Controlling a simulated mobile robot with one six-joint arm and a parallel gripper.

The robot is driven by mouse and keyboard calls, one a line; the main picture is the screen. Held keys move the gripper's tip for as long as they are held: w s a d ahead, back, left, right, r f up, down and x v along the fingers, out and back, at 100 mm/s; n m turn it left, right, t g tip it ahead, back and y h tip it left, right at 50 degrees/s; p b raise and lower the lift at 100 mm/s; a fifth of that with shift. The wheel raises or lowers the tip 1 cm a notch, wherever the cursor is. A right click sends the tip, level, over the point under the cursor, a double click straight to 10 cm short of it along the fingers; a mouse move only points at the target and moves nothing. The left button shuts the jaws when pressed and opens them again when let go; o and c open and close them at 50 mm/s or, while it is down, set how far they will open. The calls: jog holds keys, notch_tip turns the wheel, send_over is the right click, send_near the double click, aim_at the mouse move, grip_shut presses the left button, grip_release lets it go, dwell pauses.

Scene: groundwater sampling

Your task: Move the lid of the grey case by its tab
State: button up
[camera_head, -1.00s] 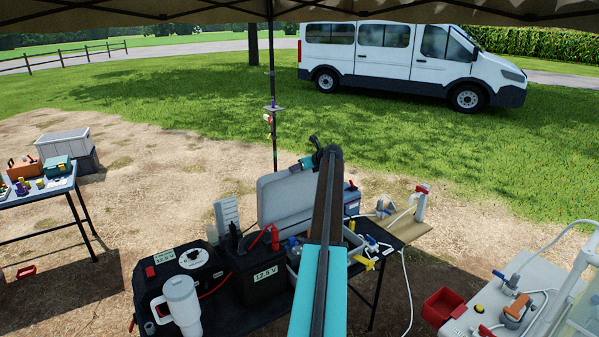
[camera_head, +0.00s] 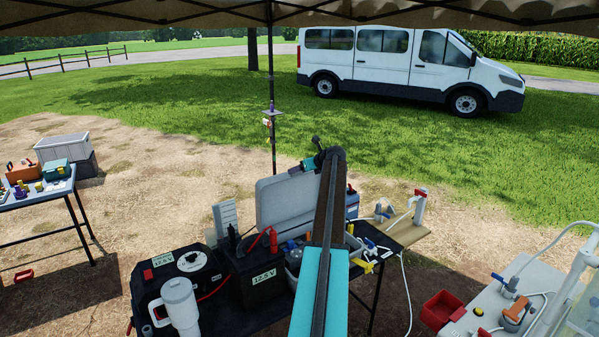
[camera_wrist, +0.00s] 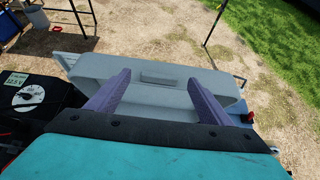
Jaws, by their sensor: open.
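The grey case lid (camera_head: 284,204) stands raised on the dark table, partly hidden behind my arm in the head view. In the wrist view the lid (camera_wrist: 180,98) spans the middle of the picture. A small raised grey bar, apparently its tab (camera_wrist: 163,79), lies on it between my finger ends as seen. My gripper (camera_wrist: 158,77) is open and empty, with a purple finger on each side. In the head view my gripper (camera_head: 296,170) is over the lid's upper edge. I cannot tell whether the fingers touch the lid.
A black battery (camera_head: 262,278), a black power box (camera_head: 178,268) and a white tumbler (camera_head: 180,305) crowd the table left of my arm. A tent pole (camera_head: 271,130) stands behind the lid.

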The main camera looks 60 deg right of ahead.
jog(key=b+v, duration=0.4)
jog(key=v, duration=0.8)
jog(key=shift+w, duration=0.1)
